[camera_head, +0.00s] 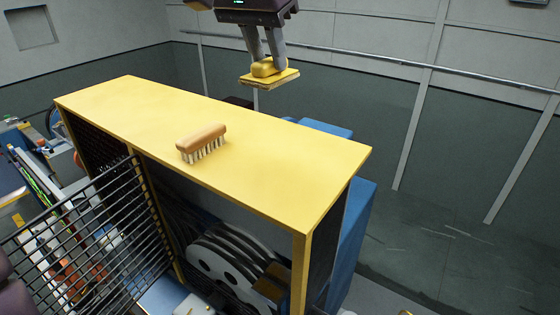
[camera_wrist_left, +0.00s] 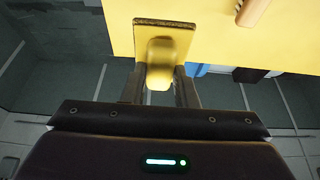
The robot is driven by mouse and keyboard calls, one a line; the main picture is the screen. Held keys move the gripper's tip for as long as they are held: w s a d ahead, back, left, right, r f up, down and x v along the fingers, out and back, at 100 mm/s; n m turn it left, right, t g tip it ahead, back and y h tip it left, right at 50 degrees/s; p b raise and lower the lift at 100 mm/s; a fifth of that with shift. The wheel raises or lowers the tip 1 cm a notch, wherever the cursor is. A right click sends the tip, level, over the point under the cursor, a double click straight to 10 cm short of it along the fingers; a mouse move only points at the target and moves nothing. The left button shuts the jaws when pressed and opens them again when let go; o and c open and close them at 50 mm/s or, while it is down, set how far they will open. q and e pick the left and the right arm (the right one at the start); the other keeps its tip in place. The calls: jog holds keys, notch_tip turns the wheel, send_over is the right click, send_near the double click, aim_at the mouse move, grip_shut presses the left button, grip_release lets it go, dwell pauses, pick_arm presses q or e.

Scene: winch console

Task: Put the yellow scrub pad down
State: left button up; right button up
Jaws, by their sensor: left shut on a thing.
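The yellow scrub pad (camera_head: 270,78) is a flat square with a raised grip block on top. My left gripper (camera_head: 268,62) is shut on that block and holds the pad level, beyond the far edge of the console top in the head view. The pad also shows in the left wrist view (camera_wrist_left: 163,38), between the fingers of the left gripper (camera_wrist_left: 161,82), with the yellow top behind it. The yellow console top (camera_head: 280,170) is flat and mostly bare. I cannot tell the pad's exact height above it. My right gripper is not in view.
A wooden scrub brush (camera_head: 202,142) stands bristles down on the console top, near its front edge; its end shows in the left wrist view (camera_wrist_left: 252,10). A black grille (camera_head: 100,235) and a cable drum (camera_head: 235,268) lie below. The top's right half is clear.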

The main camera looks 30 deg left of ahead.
pick_arm(q)
jog(key=f, duration=0.4)
jog(key=s+f, duration=0.1)
jog(key=f, duration=0.9)
jog(key=shift+s+f, duration=0.1)
jog(key=shift+s, duration=0.2)
jog(key=shift+w+f, duration=0.1)
jog(key=shift+f, duration=0.85)
jog(key=shift+s+f, duration=0.2)
jog(key=shift+f, duration=0.3)
jog(key=shift+s+f, duration=0.15)
jog(key=shift+f, duration=0.3)
jog(key=shift+w+f, duration=0.25)
jog(key=shift+f, duration=0.25)
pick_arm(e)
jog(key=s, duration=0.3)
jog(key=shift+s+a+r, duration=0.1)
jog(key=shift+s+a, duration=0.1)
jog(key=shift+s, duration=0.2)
pick_arm(q)
jog(key=shift+s, duration=0.1)
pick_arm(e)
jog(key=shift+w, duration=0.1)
